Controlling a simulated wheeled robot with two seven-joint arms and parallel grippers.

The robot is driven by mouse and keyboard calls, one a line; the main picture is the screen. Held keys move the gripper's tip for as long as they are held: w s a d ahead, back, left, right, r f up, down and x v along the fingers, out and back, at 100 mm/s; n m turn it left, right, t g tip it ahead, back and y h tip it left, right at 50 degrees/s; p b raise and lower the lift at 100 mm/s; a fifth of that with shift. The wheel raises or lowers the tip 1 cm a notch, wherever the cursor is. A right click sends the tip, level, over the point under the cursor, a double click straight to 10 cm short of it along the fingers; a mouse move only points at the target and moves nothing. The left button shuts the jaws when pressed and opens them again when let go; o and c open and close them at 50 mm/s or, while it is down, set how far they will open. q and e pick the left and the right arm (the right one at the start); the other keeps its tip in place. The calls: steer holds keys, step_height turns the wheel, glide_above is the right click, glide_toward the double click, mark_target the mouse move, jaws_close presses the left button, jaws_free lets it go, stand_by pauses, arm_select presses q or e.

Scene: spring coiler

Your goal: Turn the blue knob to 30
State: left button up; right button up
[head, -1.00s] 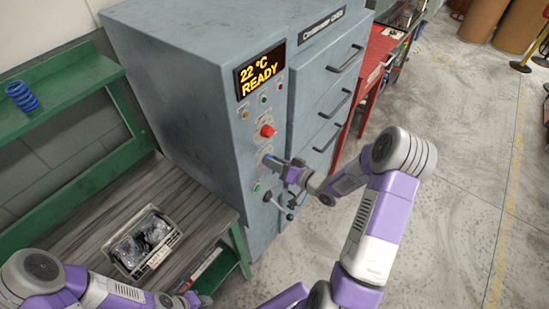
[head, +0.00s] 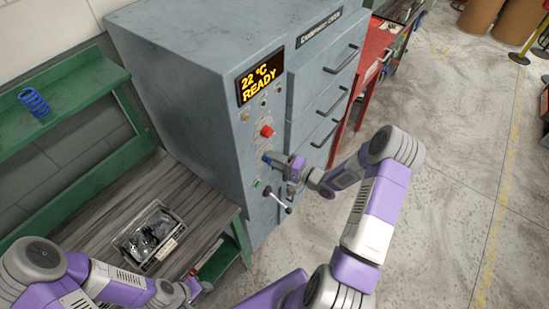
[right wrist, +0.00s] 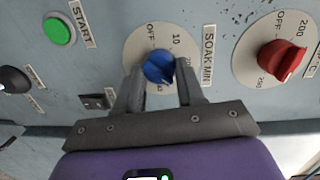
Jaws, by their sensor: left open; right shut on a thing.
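The blue knob (right wrist: 158,67) sits on a round dial marked OFF and 10, labelled SOAK MIN, in the right wrist view. The lower part of its scale is hidden by my fingers, and I cannot tell its exact setting. My right gripper (right wrist: 160,85) is shut on the blue knob, one finger on each side. In the head view my right gripper (head: 272,159) reaches the front of the grey oven (head: 190,90), below the red knob. My left gripper (head: 196,289) is open and empty, low beside the bench.
The red knob (right wrist: 281,60) is right of the blue one, and the green START button (right wrist: 59,30) is left. The oven display (head: 261,79) reads 22 °C READY. A lever handle (head: 280,200) sticks out below. A bin (head: 150,238) stands on the bench.

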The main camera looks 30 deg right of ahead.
steer(key=shift+m, duration=0.6)
steer(key=o, duration=1)
steer(key=shift+o, duration=0.2)
steer(key=v, duration=0.7)
steer(key=shift+s+d, duration=0.2)
steer(key=shift+s, duration=0.05)
